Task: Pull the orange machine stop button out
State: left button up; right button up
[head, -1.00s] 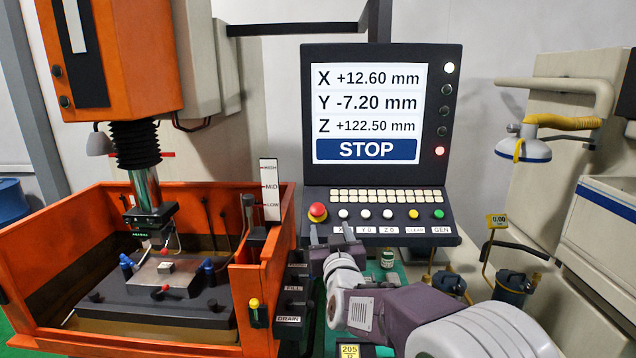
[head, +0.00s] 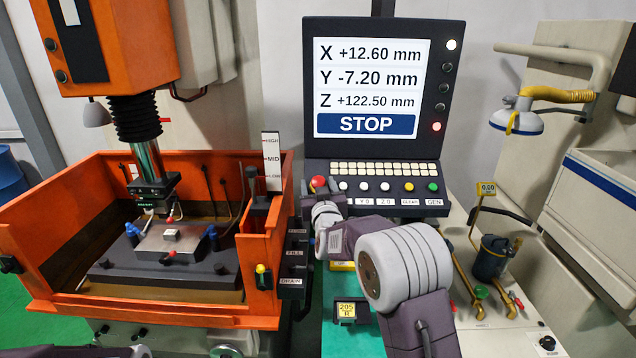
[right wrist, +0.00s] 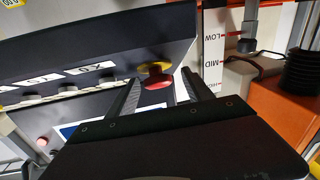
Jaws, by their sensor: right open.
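The stop button (head: 318,183) is a red mushroom head at the left end of the control panel's button row. In the right wrist view the red button (right wrist: 154,79) shows its yellow collar against the dark panel. My right gripper (head: 322,190) is open at the button, partly covering it in the head view. In the right wrist view the fingers of my right gripper (right wrist: 162,80) reach up on either side of the button, with gaps visible; contact cannot be told. The screen (head: 367,90) reads STOP, with a red lamp lit at its side. My left gripper is out of view.
White, yellow and green buttons (head: 409,187) sit right of the stop button. The orange machine tank (head: 262,240) with its level scale (head: 272,160) stands close on the left. A pump with yellow pipes (head: 490,258) is at the right.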

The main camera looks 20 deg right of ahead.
jog(key=shift+d, duration=0.3)
jog(key=c, duration=0.4)
grip_shut()
jog(key=shift+r+b, duration=0.1)
jog(key=shift+b, duration=0.25)
jog(key=shift+s+r, duration=0.1)
jog(key=shift+r, duration=0.15)
jog(key=shift+s+a+r, duration=0.1)
jog(key=shift+a+r, duration=0.1)
jog(key=shift+o, duration=2)
grip_release()
jog(key=shift+s, duration=0.2)
